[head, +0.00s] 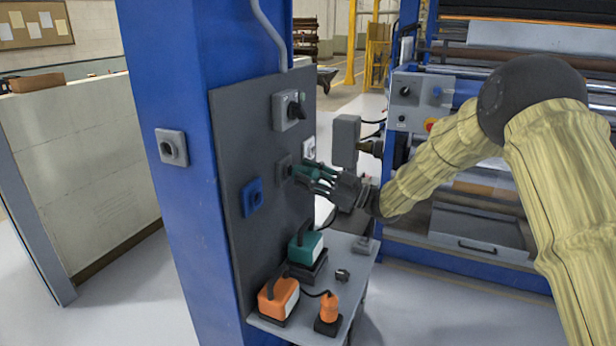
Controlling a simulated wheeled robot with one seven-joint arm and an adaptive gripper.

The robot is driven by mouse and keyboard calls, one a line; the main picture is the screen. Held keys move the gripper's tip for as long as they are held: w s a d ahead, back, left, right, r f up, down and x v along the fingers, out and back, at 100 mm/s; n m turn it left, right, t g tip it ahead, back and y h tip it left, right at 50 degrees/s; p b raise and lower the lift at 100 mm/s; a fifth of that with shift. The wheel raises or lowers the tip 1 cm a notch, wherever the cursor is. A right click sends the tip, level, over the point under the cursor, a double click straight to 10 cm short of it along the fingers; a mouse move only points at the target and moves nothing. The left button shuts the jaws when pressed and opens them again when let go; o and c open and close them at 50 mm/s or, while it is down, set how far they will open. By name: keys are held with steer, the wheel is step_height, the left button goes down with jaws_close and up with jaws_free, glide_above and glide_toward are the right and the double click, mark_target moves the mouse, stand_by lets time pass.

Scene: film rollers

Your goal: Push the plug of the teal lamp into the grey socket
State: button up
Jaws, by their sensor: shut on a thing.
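The teal lamp (306,247) stands on a small grey shelf (351,262) at the foot of a dark panel. My gripper (306,177) is at the panel, shut on the teal plug (301,170), which is partly hidden by the fingers. The plug points left toward the grey socket (284,167) on the panel. Its front end is at or very near the socket face. I cannot tell whether it is in the socket. A cord hangs below my gripper, mostly hidden.
A blue socket (253,197) is lower left on the panel and a white socket (309,149) is to the right. A rotary switch (289,110) sits above. An orange lamp (278,298) and its orange plug (328,306) are on the shelf. Another grey outlet (172,147) is on the blue column.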

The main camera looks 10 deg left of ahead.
steer(key=shift+w+a, duration=0.15)
steer(key=shift+a, duration=0.55)
stand_by(0.5)
steer(key=o, duration=1.2)
steer(key=shift+a, duration=0.1)
